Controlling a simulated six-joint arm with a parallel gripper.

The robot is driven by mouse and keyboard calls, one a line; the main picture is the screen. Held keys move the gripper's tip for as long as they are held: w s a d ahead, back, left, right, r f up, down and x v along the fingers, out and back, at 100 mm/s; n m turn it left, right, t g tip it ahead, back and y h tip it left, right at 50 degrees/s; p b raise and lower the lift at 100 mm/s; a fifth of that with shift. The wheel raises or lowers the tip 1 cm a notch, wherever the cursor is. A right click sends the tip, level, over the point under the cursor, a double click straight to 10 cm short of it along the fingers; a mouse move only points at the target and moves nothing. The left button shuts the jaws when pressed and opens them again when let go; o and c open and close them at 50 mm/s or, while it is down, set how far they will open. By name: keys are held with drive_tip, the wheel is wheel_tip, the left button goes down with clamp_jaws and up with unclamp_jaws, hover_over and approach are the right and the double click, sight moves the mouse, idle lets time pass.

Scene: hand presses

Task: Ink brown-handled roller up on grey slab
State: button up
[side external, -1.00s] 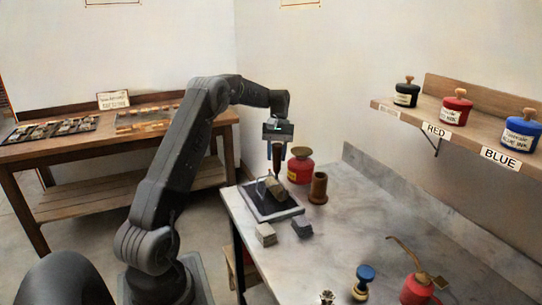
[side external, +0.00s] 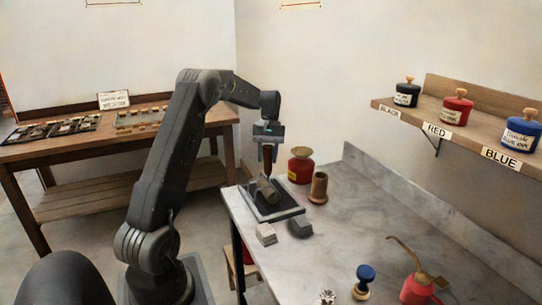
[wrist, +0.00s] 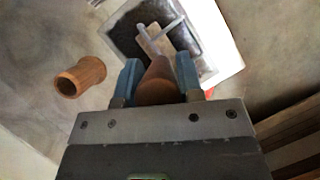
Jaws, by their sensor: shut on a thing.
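My gripper (side external: 268,155) is shut on the brown handle (wrist: 157,84) of the roller, with one blue-grey finger on each side of it in the wrist view. The handle points up into the jaws in the side view. The roller's drum (side external: 266,190) is low over the left part of the grey slab (side external: 290,213); I cannot tell for sure whether it touches. In the wrist view the slab (wrist: 212,76) shows a dark face with a pale border, and the roller's frame lies over it, partly hidden by the handle.
A red can (side external: 300,172) and a brown wooden cup (side external: 319,190) stand just behind and right of the slab. Two small blocks, one pale (side external: 266,234) and one dark (side external: 300,227), lie in front. A blue-topped stamp (side external: 365,275) and red oiler (side external: 420,288) stand nearer. The right tabletop is clear.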

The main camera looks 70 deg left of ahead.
drive_tip(key=shift+w, duration=2)
drive_tip(key=shift+s+r, duration=0.15)
drive_tip(key=shift+s, duration=3.35)
drive_tip(key=shift+r, duration=2.4)
